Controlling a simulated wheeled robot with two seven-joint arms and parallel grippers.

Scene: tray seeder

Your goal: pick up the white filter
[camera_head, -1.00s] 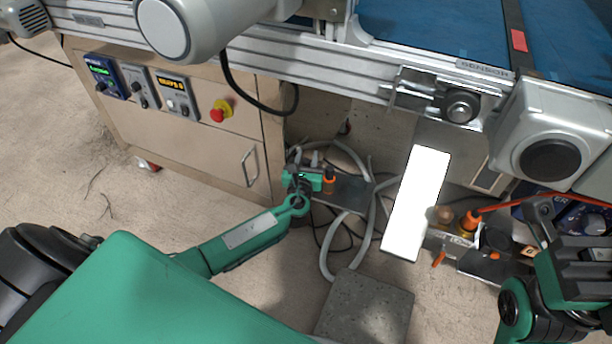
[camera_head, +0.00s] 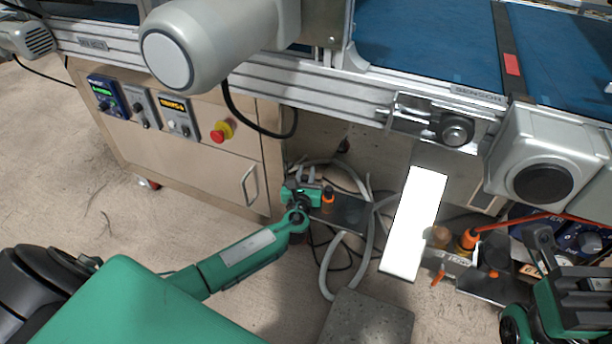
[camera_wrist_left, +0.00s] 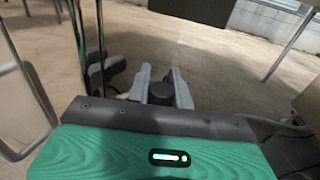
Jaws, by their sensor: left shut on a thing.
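A plain, bright white upright rectangle (camera_head: 415,225) stands under the conveyor in the head view. I cannot tell whether it is the white filter, and nothing else in view clearly looks like one. My left gripper (camera_wrist_left: 161,82) shows in the wrist view with grey fingers close together and a dark round part between them. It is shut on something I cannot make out. In the head view its green wrist is low beside the cabinet, left of the white rectangle, and the fingertips are not clear. My right gripper (camera_head: 567,262) is black, at the right edge; its jaw state is unclear.
A conveyor with a blue belt (camera_head: 440,50) and metal rail runs above. The beige cabinet (camera_head: 190,165) carries control boxes and a red button (camera_head: 218,135). Grey hoses (camera_head: 330,262) and a concrete block (camera_head: 365,322) lie on the floor.

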